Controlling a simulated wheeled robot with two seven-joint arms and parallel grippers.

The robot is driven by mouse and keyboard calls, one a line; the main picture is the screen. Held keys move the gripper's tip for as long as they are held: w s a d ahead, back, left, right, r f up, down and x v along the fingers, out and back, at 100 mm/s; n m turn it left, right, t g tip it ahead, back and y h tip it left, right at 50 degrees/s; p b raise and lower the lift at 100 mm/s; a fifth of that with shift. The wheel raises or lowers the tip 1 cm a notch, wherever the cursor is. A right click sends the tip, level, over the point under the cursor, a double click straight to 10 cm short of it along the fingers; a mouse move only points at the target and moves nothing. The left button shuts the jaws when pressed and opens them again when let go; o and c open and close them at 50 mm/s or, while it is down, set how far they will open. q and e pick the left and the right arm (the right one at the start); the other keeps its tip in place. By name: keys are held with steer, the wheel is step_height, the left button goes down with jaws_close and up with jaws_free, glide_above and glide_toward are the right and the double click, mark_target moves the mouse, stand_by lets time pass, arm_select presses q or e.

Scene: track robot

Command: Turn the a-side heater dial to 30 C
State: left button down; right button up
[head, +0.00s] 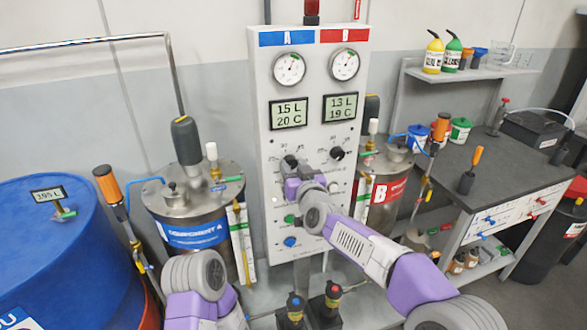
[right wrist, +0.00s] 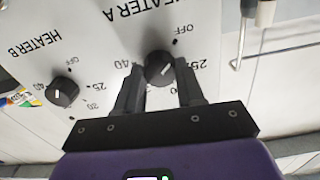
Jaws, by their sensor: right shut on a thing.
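The control panel (head: 312,118) has a blue A side and a red B side. The A-side display (head: 289,113) reads 15 L and 20 C. My right gripper (head: 293,178) is at the A-side heater dial (head: 289,161), which it partly hides in the head view. In the right wrist view, the black dial (right wrist: 160,69) sits between the two fingers of the gripper (right wrist: 158,77), which is shut on it. OFF, 25 and 40 show around it. A short pale pointer mark shows on the dial, but its exact setting is unclear. My left gripper is out of view.
The heater B dial (right wrist: 62,91) is beside the A dial, also on the panel in the head view (head: 337,153). Green (head: 290,219) and blue (head: 290,242) knobs sit below. Tank A (head: 188,205) and tank B (head: 391,180) flank the panel. A workbench (head: 470,150) stands right.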

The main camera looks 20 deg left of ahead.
steer(key=m+b, duration=0.1)
steer(key=m, duration=0.4)
steer(key=shift+m, duration=0.4)
steer(key=m+b, duration=0.1)
steer(key=m, duration=0.4)
steer(key=shift+b, duration=0.35)
steer(key=m+b, duration=0.1)
steer(key=m, duration=0.5)
steer(key=shift+m, duration=0.4)
steer(key=m+b, duration=0.1)
steer(key=m, duration=0.4)
steer(key=shift+m, duration=0.3)
steer(key=o, duration=1)
steer(key=shift+o, duration=0.2)
